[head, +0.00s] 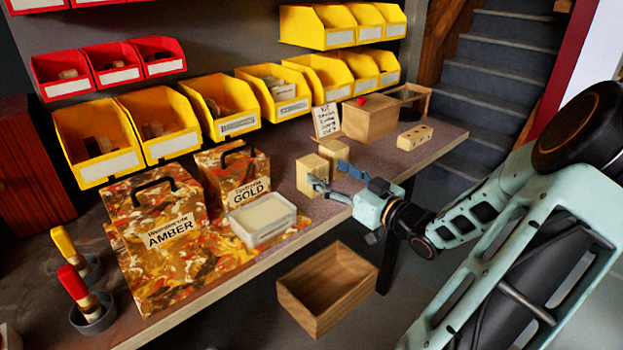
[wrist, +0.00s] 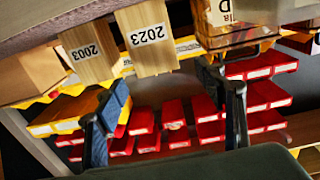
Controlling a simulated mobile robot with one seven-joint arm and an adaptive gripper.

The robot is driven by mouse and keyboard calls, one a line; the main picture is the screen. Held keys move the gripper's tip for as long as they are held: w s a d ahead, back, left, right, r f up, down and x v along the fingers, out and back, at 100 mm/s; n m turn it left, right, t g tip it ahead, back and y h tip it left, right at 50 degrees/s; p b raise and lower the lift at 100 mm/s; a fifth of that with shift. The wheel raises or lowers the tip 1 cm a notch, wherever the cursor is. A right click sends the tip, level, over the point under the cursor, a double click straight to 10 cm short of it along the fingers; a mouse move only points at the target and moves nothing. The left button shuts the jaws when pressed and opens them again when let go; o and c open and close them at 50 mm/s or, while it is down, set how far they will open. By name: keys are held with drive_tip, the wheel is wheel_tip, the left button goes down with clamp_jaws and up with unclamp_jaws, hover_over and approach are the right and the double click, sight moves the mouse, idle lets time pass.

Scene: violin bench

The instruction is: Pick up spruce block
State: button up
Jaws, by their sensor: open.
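Two pale wooden blocks stand upright and close together near the bench's front edge. The nearer block (head: 310,176) appears to be the one labelled 2023 in the wrist view (wrist: 147,40). The other block (head: 332,150) appears to be the one labelled 2003 in the wrist view (wrist: 86,54). My gripper (head: 331,174) is open with nothing held, at the blocks' front side. In the wrist view the open fingers (wrist: 163,80) point toward the 2023 block, which shows between them but looks beyond the tips. I cannot tell if either finger touches a block.
The bench (head: 284,190) also holds the GOLD box (head: 240,178), the AMBER box (head: 158,235) and a white-rimmed container (head: 263,220). A wooden box (head: 368,120) and a drilled block (head: 415,137) stand right. An open wooden crate (head: 328,285) is below the front edge.

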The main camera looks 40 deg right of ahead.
sight(305, 158)
drive_tip(key=shift+w+f, duration=0.1)
drive_tip(key=shift+w, duration=0.85)
drive_tip(key=w+b, duration=0.2)
drive_tip(key=w, duration=0.2)
drive_tip(key=shift+w+f+b, duration=0.1)
drive_tip(key=shift+f+b, duration=0.05)
drive_tip(key=shift+b, duration=0.15)
drive_tip(key=shift+w, duration=0.6)
drive_tip(key=shift+c, duration=0.7)
drive_tip(key=c, duration=1.2)
drive_tip(key=shift+r, duration=0.25)
